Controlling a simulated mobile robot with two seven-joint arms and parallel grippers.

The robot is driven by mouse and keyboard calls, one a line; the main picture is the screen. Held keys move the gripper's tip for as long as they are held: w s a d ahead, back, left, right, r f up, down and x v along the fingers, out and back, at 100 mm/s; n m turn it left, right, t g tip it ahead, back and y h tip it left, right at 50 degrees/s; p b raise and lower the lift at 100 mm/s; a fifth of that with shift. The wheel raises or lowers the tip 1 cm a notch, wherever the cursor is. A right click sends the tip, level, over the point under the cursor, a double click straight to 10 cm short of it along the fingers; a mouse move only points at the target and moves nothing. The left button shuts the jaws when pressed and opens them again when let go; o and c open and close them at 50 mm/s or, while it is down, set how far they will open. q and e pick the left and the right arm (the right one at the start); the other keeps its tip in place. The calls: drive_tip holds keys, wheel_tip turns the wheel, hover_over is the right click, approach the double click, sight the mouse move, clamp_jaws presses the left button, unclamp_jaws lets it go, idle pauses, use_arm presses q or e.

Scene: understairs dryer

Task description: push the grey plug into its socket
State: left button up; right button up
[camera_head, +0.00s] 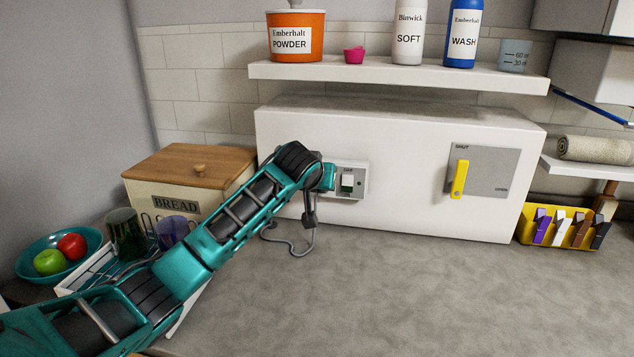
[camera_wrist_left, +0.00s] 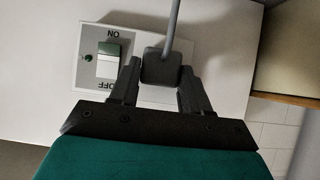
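The grey plug (camera_wrist_left: 162,68) sits between the two fingers of my left gripper (camera_wrist_left: 160,84) in the left wrist view, with both fingers against its sides. In the head view the left gripper (camera_head: 309,203) is beside the left end of the white switch plate (camera_head: 359,191). The plug's cord (camera_head: 300,252) hangs in a loop below it. In the wrist view the plug overlaps the plate (camera_wrist_left: 88,82). The socket openings are hidden, and I cannot tell whether the plug touches the plate. My right gripper is out of view.
A yellow lever (camera_head: 460,179) is on the white boxed wall to the right. A wooden-lidded bread bin (camera_head: 190,165), a dish rack (camera_head: 75,287) and a fruit bowl (camera_head: 32,272) stand left. A shelf (camera_head: 400,74) runs above. The countertop (camera_head: 420,290) is clear in the middle.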

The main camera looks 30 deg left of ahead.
use_arm(q)
drive_tip(key=o, duration=0.5)
drive_tip(key=shift+s, duration=0.1)
drive_tip(key=v, duration=1.2)
drive_tip(key=shift+s+d+r, duration=0.1)
drive_tip(key=shift+s+r, duration=0.2)
